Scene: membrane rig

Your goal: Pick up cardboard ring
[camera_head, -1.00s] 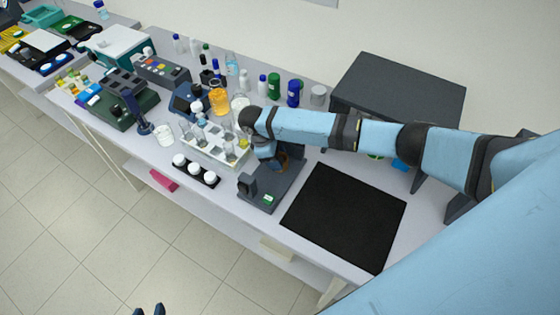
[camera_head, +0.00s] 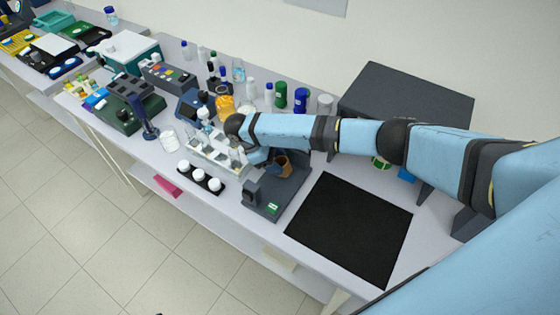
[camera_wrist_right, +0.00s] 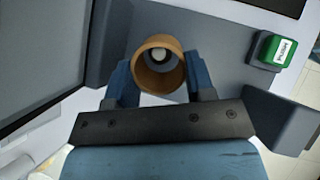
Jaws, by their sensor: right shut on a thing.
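The cardboard ring (camera_wrist_right: 150,80) is a short brown tube, seen end-on in the right wrist view. My right gripper (camera_wrist_right: 160,75) is shut on it, with one blue-grey finger on each side. A pale round spot shows through its opening. In the head view the ring (camera_head: 284,165) is a small brown patch beside my right gripper (camera_head: 270,163), over the back part of a dark grey rig (camera_head: 268,198). I cannot tell how far it is above the rig. Only a tiny dark tip of my left gripper (camera_head: 158,313) shows at the bottom edge.
The rig has a green push button (camera_wrist_right: 285,50). A black mat (camera_head: 350,228) lies to its right. A rack with glassware (camera_head: 218,158) and a tray with white-capped jars (camera_head: 200,180) stand left. Bottles and a dark grey stand (camera_head: 405,95) are behind.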

